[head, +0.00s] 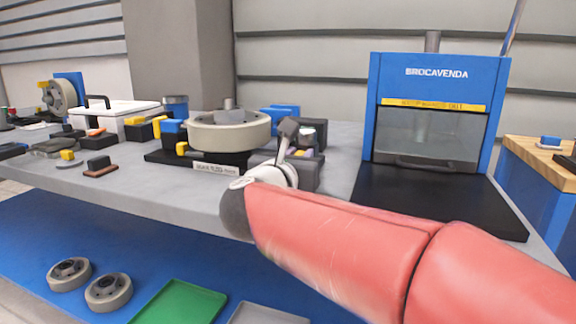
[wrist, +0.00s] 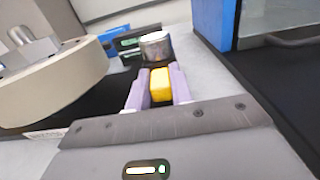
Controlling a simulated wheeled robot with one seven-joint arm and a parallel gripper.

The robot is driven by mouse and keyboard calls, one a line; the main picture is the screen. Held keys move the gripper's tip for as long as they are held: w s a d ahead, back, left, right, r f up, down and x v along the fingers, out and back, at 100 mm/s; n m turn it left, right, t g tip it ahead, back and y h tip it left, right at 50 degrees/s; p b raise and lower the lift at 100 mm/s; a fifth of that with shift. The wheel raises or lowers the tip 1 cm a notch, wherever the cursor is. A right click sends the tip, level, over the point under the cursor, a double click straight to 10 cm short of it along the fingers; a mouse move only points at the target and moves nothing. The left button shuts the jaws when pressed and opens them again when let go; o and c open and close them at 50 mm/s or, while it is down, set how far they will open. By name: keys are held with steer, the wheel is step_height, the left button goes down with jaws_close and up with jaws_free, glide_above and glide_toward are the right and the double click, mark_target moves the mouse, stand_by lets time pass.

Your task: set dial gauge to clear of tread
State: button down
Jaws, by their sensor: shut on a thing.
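In the wrist view my gripper (wrist: 159,90) has its two purple fingers shut on a yellow block (wrist: 161,84). A short silvery round part (wrist: 156,46) stands just beyond the block; I cannot tell whether it is the dial gauge or joined to the block. A large beige wheel (wrist: 50,77) lies flat to the left, apart from my fingers. In the head view the wheel (head: 228,133) sits on a dark base with a label plate, and my gripper (head: 301,150) is to its right, largely hidden by my wrist. No dial face is readable.
A blue machine (head: 435,110) with a clear front and black base plate stands at the right. A white case (head: 118,112) and small blocks crowd the bench's left. Two loose wheels (head: 108,292) and a green tray (head: 180,302) lie lower, on the blue surface.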

steer(key=shift+d, duration=0.15)
steer(key=c, duration=1.2)
jaws_free()
steer(key=shift+d, duration=0.1)
steer(key=shift+c, duration=0.2)
steer(key=shift+s, duration=0.1)
steer(key=b+v, duration=0.1)
steer(key=v, duration=0.6)
steer(key=shift+s, duration=0.35)
steer(key=shift+a, duration=0.2)
